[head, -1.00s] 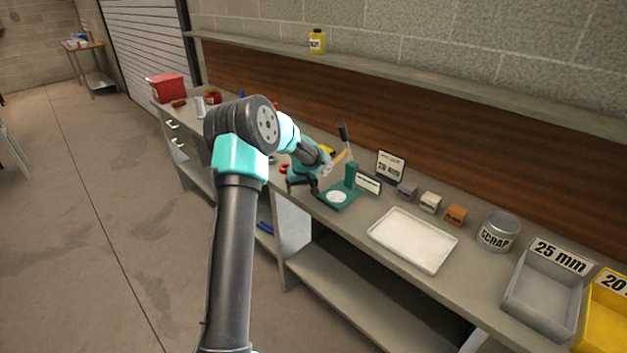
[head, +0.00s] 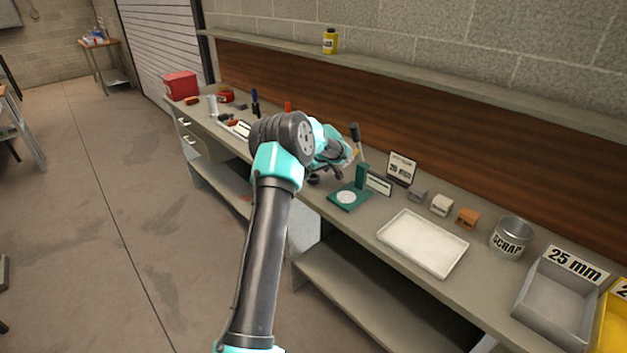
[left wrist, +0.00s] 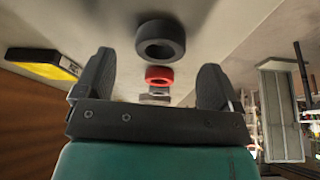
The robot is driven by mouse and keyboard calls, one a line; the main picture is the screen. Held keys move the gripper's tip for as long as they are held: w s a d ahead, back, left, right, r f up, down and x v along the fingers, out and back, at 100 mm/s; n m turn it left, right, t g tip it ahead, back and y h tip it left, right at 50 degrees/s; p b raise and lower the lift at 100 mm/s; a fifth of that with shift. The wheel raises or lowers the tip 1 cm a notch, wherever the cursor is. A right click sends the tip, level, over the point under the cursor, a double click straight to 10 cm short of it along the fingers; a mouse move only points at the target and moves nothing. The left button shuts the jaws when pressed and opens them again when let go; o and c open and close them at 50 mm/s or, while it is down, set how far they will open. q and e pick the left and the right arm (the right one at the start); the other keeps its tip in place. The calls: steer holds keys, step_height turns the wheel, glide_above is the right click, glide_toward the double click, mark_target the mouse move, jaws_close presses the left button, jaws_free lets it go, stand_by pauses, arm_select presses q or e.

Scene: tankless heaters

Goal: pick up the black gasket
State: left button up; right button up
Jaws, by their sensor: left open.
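The black gasket (left wrist: 161,40) is a thick dark ring on the bench top in the left wrist view. It lies beyond my left gripper (left wrist: 153,80), roughly between the lines of its two fingers. The fingers are wide apart with nothing held. In the head view my left gripper (head: 322,175) is low over the bench, left of the green press, mostly hidden behind my own arm. I cannot pick out the gasket there. A red ring (left wrist: 159,76) and a greyish ring (left wrist: 155,91) line up with the black gasket. My right gripper is not in view.
The green press (head: 349,197) stands close right of my left gripper. Further right are a white tray (head: 423,242), a scrap can (head: 510,238) and a grey 25 mm bin (head: 556,300). A black and yellow device (left wrist: 45,65) lies beside the left gripper.

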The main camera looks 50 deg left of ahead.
mark_target(313, 176)
arm_select(q)
steer(key=shift+x, duration=1.55)
steer(key=shift+c, duration=0.2)
steer(key=c, duration=1)
steer(key=shift+r, duration=1.85)
steer(key=s+d, duration=0.3)
steer(key=d, duration=0.1)
steer(key=s+d, duration=0.4)
steer(key=s+d+r, duration=0.1)
steer(key=s+d, duration=0.2)
steer(key=d, duration=0.1)
steer(key=shift+s+r, duration=0.15)
steer(key=shift+s, duration=0.15)
